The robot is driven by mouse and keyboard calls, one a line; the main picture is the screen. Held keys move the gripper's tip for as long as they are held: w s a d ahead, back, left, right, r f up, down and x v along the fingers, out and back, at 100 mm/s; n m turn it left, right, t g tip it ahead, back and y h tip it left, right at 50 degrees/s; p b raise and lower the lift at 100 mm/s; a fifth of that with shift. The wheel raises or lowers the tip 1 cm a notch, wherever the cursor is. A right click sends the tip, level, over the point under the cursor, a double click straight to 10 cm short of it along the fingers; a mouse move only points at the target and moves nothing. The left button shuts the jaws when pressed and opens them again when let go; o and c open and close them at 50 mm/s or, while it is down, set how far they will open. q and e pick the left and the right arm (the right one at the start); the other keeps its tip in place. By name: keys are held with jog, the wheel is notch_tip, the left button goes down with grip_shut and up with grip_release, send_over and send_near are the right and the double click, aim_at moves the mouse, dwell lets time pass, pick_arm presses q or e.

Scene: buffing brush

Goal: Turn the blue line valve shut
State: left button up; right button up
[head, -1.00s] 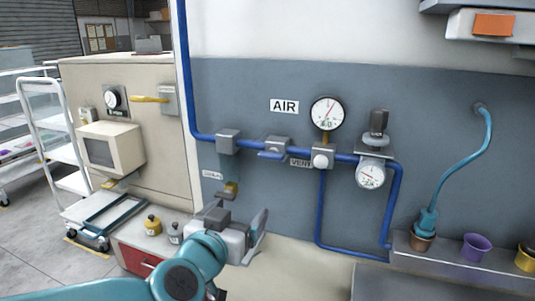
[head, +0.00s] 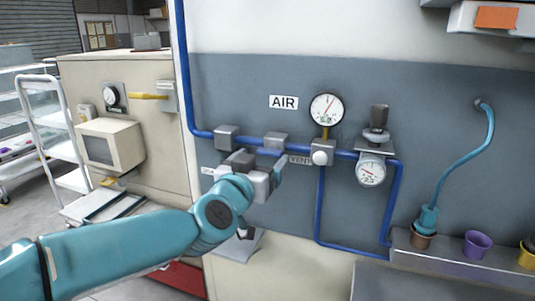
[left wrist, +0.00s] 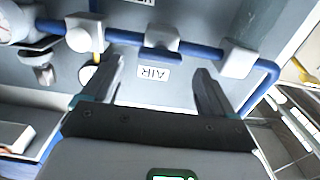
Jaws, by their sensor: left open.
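The blue line valve (head: 275,139) is a grey block on the blue pipe below the AIR label, with a blue lever partly hidden behind my gripper in the head view. In the left wrist view the valve (left wrist: 163,39) appears upside down, with its blue lever (left wrist: 160,53) lying along the pipe. My left gripper (head: 266,168) is open and empty, just below the valve in the head view. In the left wrist view its fingertips (left wrist: 159,68) are spread wide, with the lever beyond and between them, apart from both fingers. My right gripper is not in view.
A grey fitting (head: 227,137) sits on the pipe left of the valve, and a vent fitting (head: 320,155) to the right. A pressure gauge (head: 327,108) is above the vent, and a regulator with a gauge (head: 371,169) is further right. Coloured cups stand on a right ledge (head: 452,263).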

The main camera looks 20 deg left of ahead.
aim_at(268, 152)
pick_arm(q)
jog(key=shift+w, duration=2.1)
jog(key=shift+s, duration=0.1)
jog(key=c, duration=1.1)
jog(key=shift+o, duration=0.2)
jog(key=shift+r, duration=0.1)
